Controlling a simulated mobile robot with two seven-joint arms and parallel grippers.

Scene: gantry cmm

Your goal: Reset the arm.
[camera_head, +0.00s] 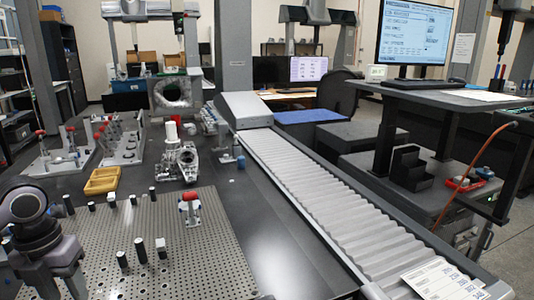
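A dark jointed arm part (38,235), which I take to be my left arm, comes in at the lower left edge. It bends down past the bottom of the picture, over the near left corner of the perforated fixture plate (195,255). Its gripper does not show. No part that I can make out as my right arm or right gripper is in view.
Small posts and a red-topped clamp (190,207) stand on the plate. Behind it are a yellow tray (102,181) and a metal casting (180,160). A ribbed guideway cover (325,195) runs along the right of the dark table, which has a clear strip (285,245).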

